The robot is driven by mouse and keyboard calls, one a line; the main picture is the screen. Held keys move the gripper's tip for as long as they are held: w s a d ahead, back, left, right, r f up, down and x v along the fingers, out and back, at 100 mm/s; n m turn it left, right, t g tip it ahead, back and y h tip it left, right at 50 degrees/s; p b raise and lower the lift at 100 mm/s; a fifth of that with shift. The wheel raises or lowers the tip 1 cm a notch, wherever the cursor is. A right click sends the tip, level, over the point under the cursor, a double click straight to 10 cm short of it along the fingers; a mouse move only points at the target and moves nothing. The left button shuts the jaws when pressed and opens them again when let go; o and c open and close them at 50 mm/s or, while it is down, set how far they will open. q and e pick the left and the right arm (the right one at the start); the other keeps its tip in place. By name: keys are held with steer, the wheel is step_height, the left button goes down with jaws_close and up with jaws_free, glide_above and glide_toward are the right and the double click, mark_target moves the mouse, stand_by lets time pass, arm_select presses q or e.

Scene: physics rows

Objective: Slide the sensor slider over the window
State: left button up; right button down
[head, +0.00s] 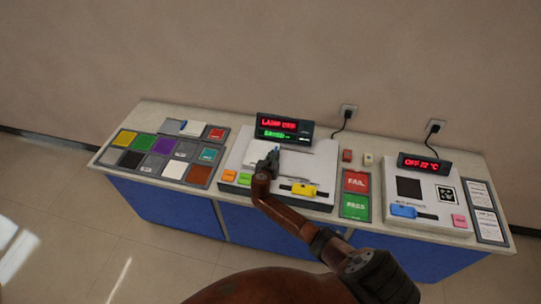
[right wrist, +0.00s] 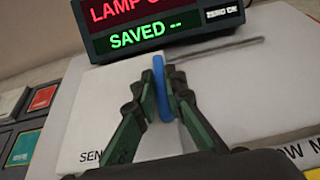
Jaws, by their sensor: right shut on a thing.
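My right gripper (head: 272,158) is over the middle station, its arm reaching up from the bottom right. In the right wrist view its fingers (right wrist: 162,100) are shut on an upright blue handle (right wrist: 160,75). The handle stands on a white plate (right wrist: 125,135) whose printed label begins "SEN"; the rest is covered by the fingers. A thin grey line (right wrist: 220,47) runs right from behind the handle. I cannot make out the window; the gripper covers part of the station. My left gripper is not in view.
A display (head: 284,126) reading lamp off and saved stands behind the gripper. A yellow block (head: 303,190) is at the station's front. Coloured tiles (head: 163,146) lie left. Fail (head: 356,181) and pass (head: 355,206) pads and another station (head: 430,188) are right.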

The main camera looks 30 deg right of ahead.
steer(key=shift+w+a+r, duration=0.15)
steer(key=c, duration=2.4)
jaws_free()
steer(key=shift+o, duration=1.4)
steer(key=shift+w+a, duration=0.1)
steer(key=shift+w, duration=0.05)
steer(key=shift+o, duration=0.7)
steer(key=v, duration=1.2)
steer(key=shift+s, duration=0.2)
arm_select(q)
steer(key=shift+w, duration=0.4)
